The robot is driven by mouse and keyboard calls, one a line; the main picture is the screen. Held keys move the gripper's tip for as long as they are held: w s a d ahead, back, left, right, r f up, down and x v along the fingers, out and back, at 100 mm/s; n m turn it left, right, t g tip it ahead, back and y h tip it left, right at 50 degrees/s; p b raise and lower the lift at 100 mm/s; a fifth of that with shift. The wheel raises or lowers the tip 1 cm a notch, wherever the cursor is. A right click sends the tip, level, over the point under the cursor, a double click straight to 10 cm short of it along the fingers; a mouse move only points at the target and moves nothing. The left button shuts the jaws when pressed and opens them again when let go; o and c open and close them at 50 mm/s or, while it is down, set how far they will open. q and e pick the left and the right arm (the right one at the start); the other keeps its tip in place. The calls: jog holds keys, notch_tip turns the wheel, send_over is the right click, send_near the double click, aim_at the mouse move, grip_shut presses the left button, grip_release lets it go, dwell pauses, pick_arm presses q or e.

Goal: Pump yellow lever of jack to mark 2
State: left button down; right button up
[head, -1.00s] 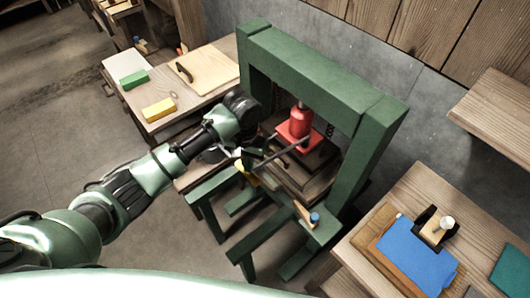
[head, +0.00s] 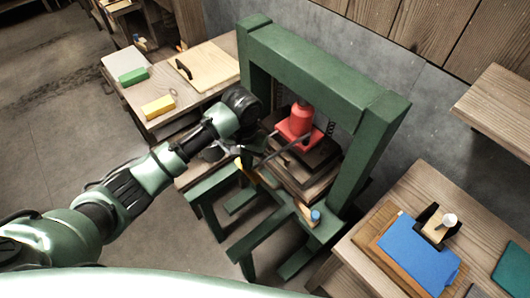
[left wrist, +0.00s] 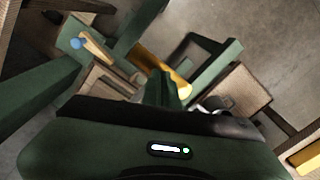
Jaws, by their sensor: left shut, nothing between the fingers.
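The red jack (head: 300,124) stands upright on a stack of dark boards inside the green press frame (head: 312,68). Its dark lever slants down and left from the jack, and a yellow end (head: 240,165) shows beside my left gripper (head: 248,143). In the left wrist view a yellow piece (left wrist: 176,70) lies just beyond my left fingers (left wrist: 162,90). The left gripper is shut and empty, close to the lever; I cannot tell whether it touches it. I cannot make out any numbered mark. My right gripper is not in view.
A wooden table (head: 196,62) at the left holds a green block and a yellow block (head: 158,107). A right-hand bench (head: 423,190) holds a blue pad. Green beams of the press stand (head: 262,237) stick out in front. The floor at left is clear.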

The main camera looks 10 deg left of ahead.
pick_arm(q)
notch_tip(320, 180, down, 11)
jog(key=b, duration=0.4)
notch_tip(320, 180, up, 6)
jog(key=p, duration=0.5)
jog(key=shift+r+p, duration=0.1)
jog(key=shift+p, duration=0.25)
notch_tip(320, 180, up, 9)
jog(key=shift+f, duration=0.15)
jog(key=shift+f, duration=0.15)
notch_tip(320, 180, down, 15)
jog(key=b, duration=0.6)
notch_tip(320, 180, up, 6)
jog(key=p, duration=0.6)
jog(key=shift+r, duration=0.2)
notch_tip(320, 180, up, 9)
jog(key=shift+f, duration=0.1)
